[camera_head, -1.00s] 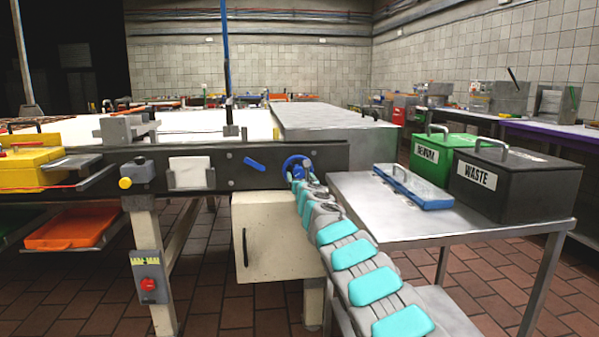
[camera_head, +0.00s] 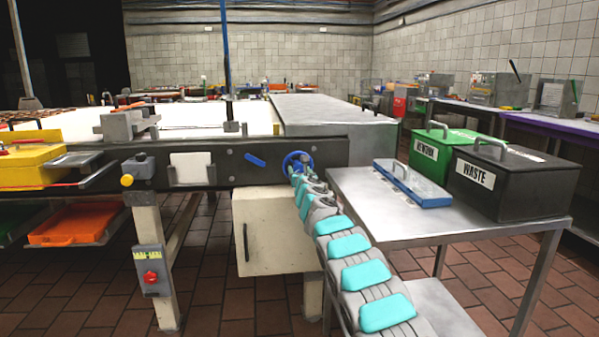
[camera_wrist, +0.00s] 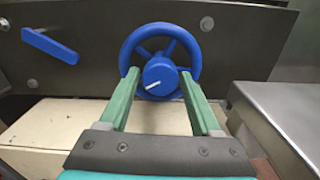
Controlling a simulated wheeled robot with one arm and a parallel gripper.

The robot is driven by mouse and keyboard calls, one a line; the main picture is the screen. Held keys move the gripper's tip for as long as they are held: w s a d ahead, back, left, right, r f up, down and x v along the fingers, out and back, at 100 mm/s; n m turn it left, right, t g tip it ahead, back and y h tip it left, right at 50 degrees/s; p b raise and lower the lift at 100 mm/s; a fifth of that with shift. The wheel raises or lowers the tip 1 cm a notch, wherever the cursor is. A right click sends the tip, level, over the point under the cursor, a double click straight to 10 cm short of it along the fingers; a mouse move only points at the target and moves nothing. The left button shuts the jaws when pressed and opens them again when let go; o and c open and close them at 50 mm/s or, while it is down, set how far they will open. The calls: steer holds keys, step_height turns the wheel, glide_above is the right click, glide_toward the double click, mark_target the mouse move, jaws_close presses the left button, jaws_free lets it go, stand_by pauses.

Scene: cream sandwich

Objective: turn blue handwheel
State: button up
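The blue handwheel (camera_head: 297,163) is mounted on the dark side panel of the long machine, near its right end. In the wrist view the handwheel (camera_wrist: 160,53) shows its round rim, spokes and a central hub with a white line pointing to lower left. My gripper (camera_wrist: 160,80) has two green fingers, spread apart. The left fingertip is at the lower left of the hub and the right one at the lower right, both overlapping the wheel's lower part in the picture. I cannot tell whether they touch it. Nothing is between the fingers except the hub's view.
A blue lever (camera_head: 256,160) sits left of the wheel on the dark panel (camera_head: 225,163). A cream cabinet (camera_head: 275,231) hangs below. At the right, a metal table (camera_head: 375,219) holds a blue-lidded tray (camera_head: 411,184), a green REWORK box (camera_head: 430,152) and a black WASTE box (camera_head: 508,185).

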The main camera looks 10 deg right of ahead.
jaws_close()
stand_by(0.3)
